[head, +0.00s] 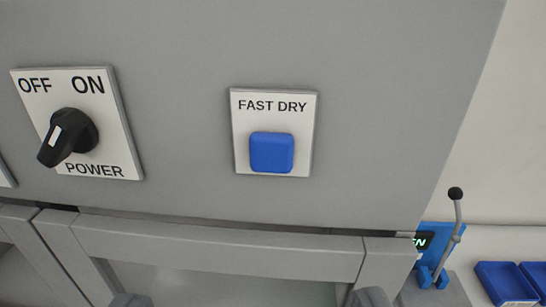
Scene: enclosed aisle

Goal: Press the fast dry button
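The fast dry button (271,152) is a blue square push button on a white plate labelled FAST DRY (272,104). The plate is on the upright grey panel, right of the picture's middle, and nothing covers the button. My gripper (250,299) shows only as two grey rounded fingertips at the bottom edge. They are wide apart with nothing seen between them. They are below the button in the picture and not touching it.
Left of the button is a black POWER knob (68,137) on an OFF/ON plate. Below the panel is a grey framed door or window (215,246). At the lower right are a blue-based lever (451,235) and blue bins (506,285). The panel around the button is clear.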

